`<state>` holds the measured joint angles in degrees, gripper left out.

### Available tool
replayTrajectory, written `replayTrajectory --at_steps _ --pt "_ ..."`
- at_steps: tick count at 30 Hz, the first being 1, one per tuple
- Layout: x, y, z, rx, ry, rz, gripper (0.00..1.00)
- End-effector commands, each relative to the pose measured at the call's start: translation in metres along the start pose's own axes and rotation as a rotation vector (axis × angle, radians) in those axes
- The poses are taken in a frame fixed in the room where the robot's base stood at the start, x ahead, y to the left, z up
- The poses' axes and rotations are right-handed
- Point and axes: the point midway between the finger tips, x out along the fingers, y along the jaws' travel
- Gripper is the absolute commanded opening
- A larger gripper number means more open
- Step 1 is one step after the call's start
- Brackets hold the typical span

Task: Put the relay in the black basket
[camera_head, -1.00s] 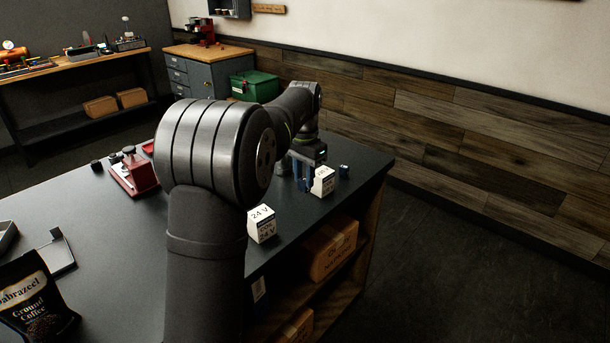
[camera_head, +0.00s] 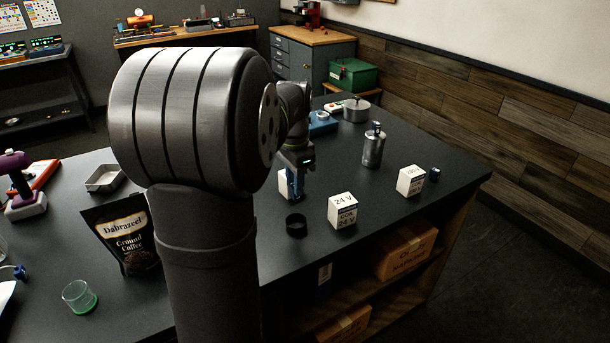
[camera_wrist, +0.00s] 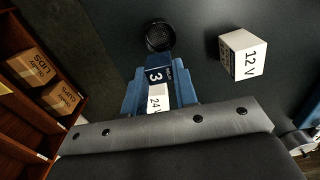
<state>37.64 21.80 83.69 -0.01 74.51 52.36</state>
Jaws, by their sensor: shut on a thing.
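In the wrist view, the blue jaws of my gripper (camera_wrist: 160,90) are shut on a small block, which I take for the relay (camera_wrist: 158,88). It shows a dark blue face with a "3" and a white face reading "24". The relay cannot be made out clearly there.
A white 12 V box (camera_wrist: 243,54) stands right of the basket in the wrist view. In the head view a 24 V box (camera_head: 342,211) and another white box (camera_head: 410,181) stand to the right. A metal canister (camera_head: 373,146) is behind them. A coffee bag (camera_head: 122,235) is left.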

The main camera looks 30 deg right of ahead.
Motion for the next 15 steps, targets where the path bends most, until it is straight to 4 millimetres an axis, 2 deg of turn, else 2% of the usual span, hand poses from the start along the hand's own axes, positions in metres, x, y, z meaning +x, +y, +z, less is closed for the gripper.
replayTrajectory --at_steps 15 --pt "0.062 0.0 -0.001 0.0 -0.001 0.002 0.04"
